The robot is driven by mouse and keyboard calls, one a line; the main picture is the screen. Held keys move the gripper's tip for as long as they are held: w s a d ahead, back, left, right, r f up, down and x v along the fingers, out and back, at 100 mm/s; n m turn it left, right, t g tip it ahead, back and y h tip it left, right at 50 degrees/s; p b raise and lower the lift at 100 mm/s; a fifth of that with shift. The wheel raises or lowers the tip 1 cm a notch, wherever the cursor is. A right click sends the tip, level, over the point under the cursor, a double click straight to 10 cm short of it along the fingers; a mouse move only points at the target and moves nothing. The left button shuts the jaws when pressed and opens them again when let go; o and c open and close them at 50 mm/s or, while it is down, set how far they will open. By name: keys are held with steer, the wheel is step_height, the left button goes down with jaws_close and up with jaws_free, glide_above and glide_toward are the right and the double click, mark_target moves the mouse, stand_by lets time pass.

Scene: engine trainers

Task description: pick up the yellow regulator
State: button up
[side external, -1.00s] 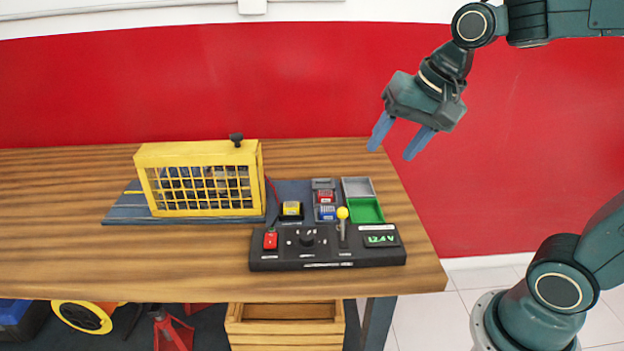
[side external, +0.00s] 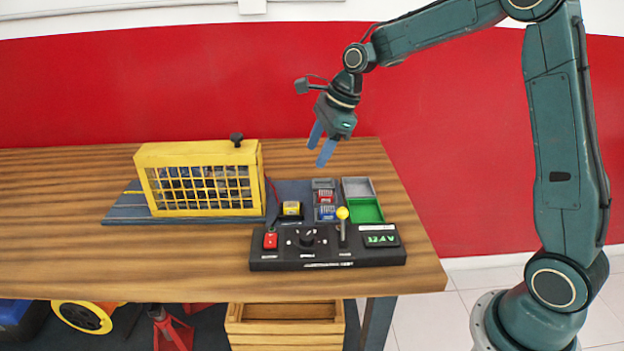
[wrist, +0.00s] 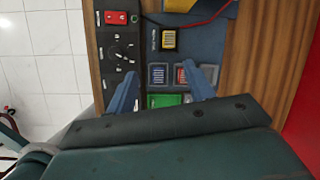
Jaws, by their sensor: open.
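The yellow regulator (side external: 291,209) is a small block with a dark face, on the dark base plate between the yellow cage and the module tray. It also shows in the wrist view (wrist: 169,40), ahead of the fingertips near the top. My gripper (side external: 321,155) is open and empty, in the air above and behind the tray. In the wrist view the two blue fingers of my gripper (wrist: 168,82) stand apart, with the blue and red modules between or near them. The regulator is clear of both fingers.
Red (side external: 327,196) and blue (side external: 327,212) modules sit in a tray beside a green bin (side external: 366,211) and a grey bin (side external: 358,187). The black control panel (side external: 327,248) with a yellow-knobbed lever (side external: 342,213) stands in front. The yellow cage (side external: 200,180) is at left.

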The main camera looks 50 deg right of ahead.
steer(key=w+f+m, duration=0.1)
steer(key=w+d+f+m, duration=0.1)
steer(key=f+m, duration=0.1)
steer(key=shift+w+f, duration=0.1)
steer(key=shift+w, duration=0.3)
steer(key=shift+f, duration=0.1)
glide_above(290, 203)
steer(key=s+d, duration=0.2)
steer(key=shift+a+f, duration=0.15)
steer(key=shift+f, duration=1.8)
steer(key=shift+a+f, duration=0.1)
steer(key=shift+f, duration=1.85)
steer(key=shift+x, duration=2.6)
steer(key=c, duration=1.1)
